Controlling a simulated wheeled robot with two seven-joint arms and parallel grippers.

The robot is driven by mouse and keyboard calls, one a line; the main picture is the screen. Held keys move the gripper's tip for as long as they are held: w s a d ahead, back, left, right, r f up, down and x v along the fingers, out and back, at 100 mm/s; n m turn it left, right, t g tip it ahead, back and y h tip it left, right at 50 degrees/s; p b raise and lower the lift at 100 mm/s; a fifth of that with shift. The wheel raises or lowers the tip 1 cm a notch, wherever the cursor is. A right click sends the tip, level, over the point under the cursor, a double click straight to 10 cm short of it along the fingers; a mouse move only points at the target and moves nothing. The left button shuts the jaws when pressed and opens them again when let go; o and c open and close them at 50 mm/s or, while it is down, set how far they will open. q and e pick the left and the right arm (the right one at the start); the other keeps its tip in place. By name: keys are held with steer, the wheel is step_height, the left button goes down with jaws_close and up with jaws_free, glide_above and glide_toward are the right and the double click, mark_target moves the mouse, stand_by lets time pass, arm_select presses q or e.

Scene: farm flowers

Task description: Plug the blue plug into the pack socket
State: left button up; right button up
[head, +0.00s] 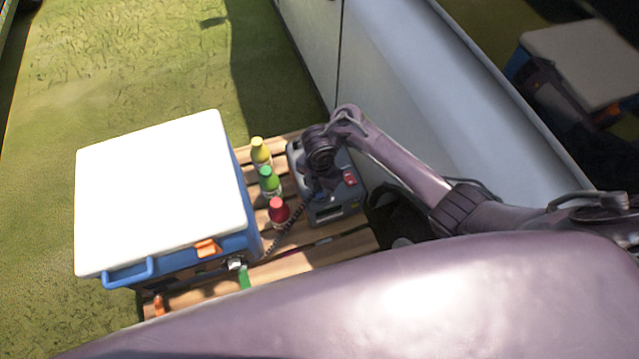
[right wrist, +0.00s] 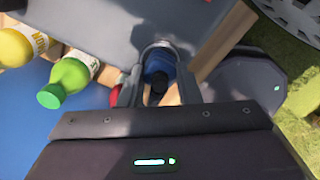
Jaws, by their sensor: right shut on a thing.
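The grey pack (head: 352,205) stands on a slatted wooden pallet, with a red part on its top. My right gripper (head: 318,182) is over the pack, pointing down. In the right wrist view, its fingers (right wrist: 160,85) are shut on the blue plug (right wrist: 158,62), whose near end is black. The grey surface of the pack (right wrist: 110,20) lies beyond the plug in that view. A dark coiled cable (head: 288,232) runs from near the gripper toward the cooler box. The socket is hidden, and I cannot tell whether the plug touches it. My left gripper is not in view.
A cooler box (head: 160,190) with a white lid stands left of the pack. Yellow (head: 260,152), green (head: 269,182) and red (head: 279,211) bottles stand between them on the pallet (head: 330,250). A pale vehicle side (head: 400,80) rises close behind the pack. Grass is open at upper left.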

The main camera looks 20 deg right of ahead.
steer(key=o, duration=1.1)
step_height(320, 180, up, 8)
steer(key=p, duration=0.4)
steer(key=shift+f, duration=0.1)
